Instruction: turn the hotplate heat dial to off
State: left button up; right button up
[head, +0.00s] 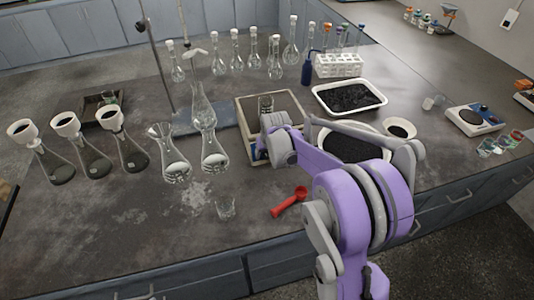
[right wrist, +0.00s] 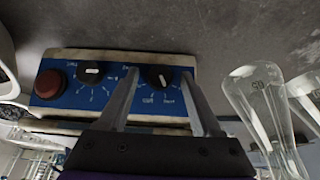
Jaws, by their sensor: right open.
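One dial (right wrist: 92,74) is beside the button. The other dial (right wrist: 153,76) lies between the two fingertips of my right gripper (right wrist: 158,72). That gripper is open, with a finger on either side of the dial; contact is not clear. The dial labels are too small to read surely. My left gripper is not in view.
Glass flasks (head: 214,158) stand left of the hotplate and also show close to the fingers in the right wrist view (right wrist: 262,115). A tray of dark granules (head: 349,97) is to the right.

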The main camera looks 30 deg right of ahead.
grip_shut()
dwell(0.3)
jog(key=n+h+b, duration=0.1)
jog(key=h, duration=0.1)
jog(key=n+h+b, duration=0.1)
jog(key=n, duration=0.1)
jog(key=shift+a+f+h, duration=0.15)
jog(key=shift+a+h, duration=0.2)
jog(key=shift+h, duration=0.05)
jog(key=shift+a+n+h+b, duration=0.15)
jog(key=shift+n+h+b, duration=1.25)
jog(key=shift+h+b, duration=0.2)
grip_release()
